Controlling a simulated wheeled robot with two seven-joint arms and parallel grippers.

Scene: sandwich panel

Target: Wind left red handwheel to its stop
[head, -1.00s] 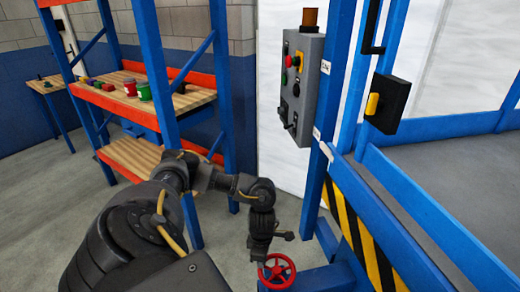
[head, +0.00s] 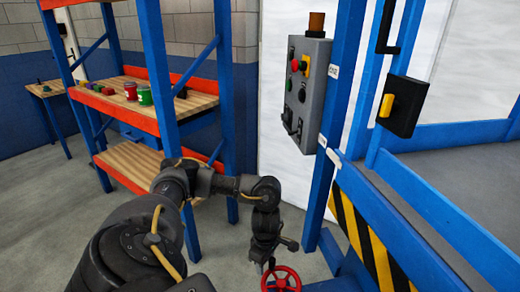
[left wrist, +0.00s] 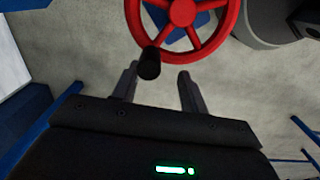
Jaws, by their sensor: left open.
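The red handwheel (head: 293,285) is low in the head view, cut by the bottom edge, beside the blue frame. In the left wrist view the red handwheel (left wrist: 226,38) is at the top, partly cut off, with spokes, a hub and a black handle knob (left wrist: 149,64) at its lower left rim. My left gripper (head: 264,266) is just left of the wheel in the head view. In the left wrist view my left gripper (left wrist: 157,75) is open, its two fingers apart, with the knob near the gap between the tips. Contact cannot be told. My right gripper is not seen.
A grey control box (head: 307,92) with buttons hangs on a blue post. A yellow-and-black striped panel (head: 364,237) stands right of the wheel. A blue and orange shelf (head: 172,130) with small cans stands at left. Open floor (head: 50,215) lies in front of it.

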